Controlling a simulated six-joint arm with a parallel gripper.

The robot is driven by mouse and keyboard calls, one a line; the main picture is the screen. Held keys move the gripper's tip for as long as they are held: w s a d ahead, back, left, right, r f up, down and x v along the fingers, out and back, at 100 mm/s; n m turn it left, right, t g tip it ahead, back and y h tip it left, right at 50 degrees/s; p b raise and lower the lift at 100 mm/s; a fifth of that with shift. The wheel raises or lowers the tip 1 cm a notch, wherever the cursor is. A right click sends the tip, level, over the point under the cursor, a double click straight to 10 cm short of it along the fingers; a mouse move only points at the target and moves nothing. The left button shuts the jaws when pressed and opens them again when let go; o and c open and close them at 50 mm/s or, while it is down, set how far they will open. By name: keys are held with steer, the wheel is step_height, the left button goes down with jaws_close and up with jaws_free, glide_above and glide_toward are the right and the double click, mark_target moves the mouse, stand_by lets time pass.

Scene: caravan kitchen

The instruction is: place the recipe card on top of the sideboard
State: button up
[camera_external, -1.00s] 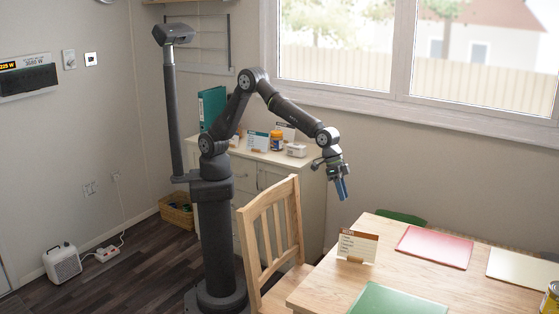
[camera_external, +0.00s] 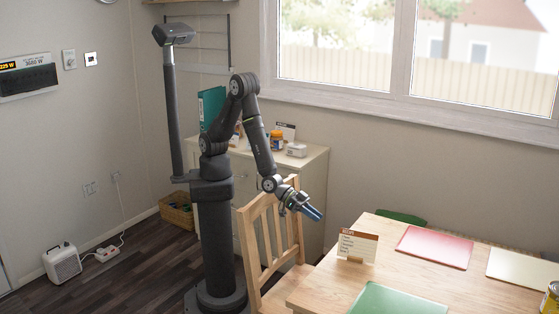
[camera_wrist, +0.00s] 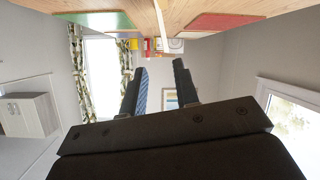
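The recipe card (camera_external: 357,246), white with a brown header, stands upright on the wooden table (camera_external: 420,275) near its left end. My gripper (camera_external: 316,214) is in the air left of the card and apart from it, pointing towards the table. In the wrist view my gripper (camera_wrist: 160,82) has its two fingers apart with nothing between them. A thin pale upright strip (camera_wrist: 160,20) at the top of that view looks like the card edge-on. The cream sideboard (camera_external: 313,190) stands against the window wall behind my arm, which hides part of it.
A wooden chair (camera_external: 253,240) stands between my base and the table, its backrest close below my forearm. Green (camera_external: 390,301), red (camera_external: 435,247) and cream mats lie on the table. The sideboard top carries a teal binder (camera_external: 211,106), a jar (camera_external: 277,140), a small container (camera_external: 297,150) and another card (camera_external: 286,131).

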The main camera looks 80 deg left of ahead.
steer(key=a, duration=0.1)
glide_toward(351, 237)
step_height(351, 237, down, 3)
steer(key=w+d, duration=0.2)
steer(key=w, duration=0.1)
steer(key=shift+t, duration=0.3)
steer(key=shift+d+r+x, duration=0.1)
steer(key=shift+d+x, duration=0.05)
steer(key=shift+x, duration=1.25)
steer(key=shift+d+r+x, duration=0.1)
steer(key=shift+d+x, duration=0.1)
steer(key=shift+x, duration=1.2)
steer(key=shift+s, duration=0.15)
jaws_close()
